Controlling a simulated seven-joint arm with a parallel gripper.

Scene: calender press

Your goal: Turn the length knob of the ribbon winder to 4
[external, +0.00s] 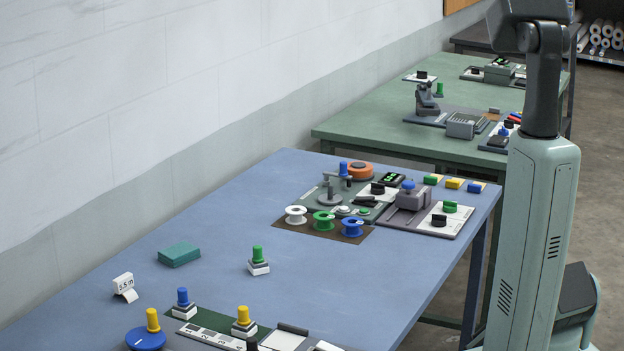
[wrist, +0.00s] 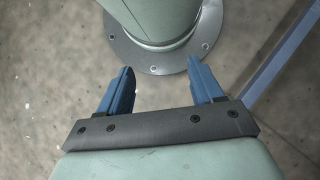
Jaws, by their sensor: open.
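The ribbon winder (external: 325,203), a dark green unit with a blue-knobbed crank, seems to be the one at the back right of the blue table. A black knob (external: 377,188) stands on a white plate there, beside a display with green digits (external: 391,180). I take it for the length knob, but its marks and setting are too small to read. My gripper (wrist: 162,88) shows only in the wrist view. Its blue fingers are apart with nothing between them, above the floor and a round base flange, away from the table.
White (external: 296,215), green (external: 324,220) and blue (external: 352,227) spools sit on a brown mat before the winder. A grey unit (external: 412,199) stands to its right. A "5.5 m" tag (external: 123,283) and teal block (external: 179,254) lie left. The table's middle is mostly clear.

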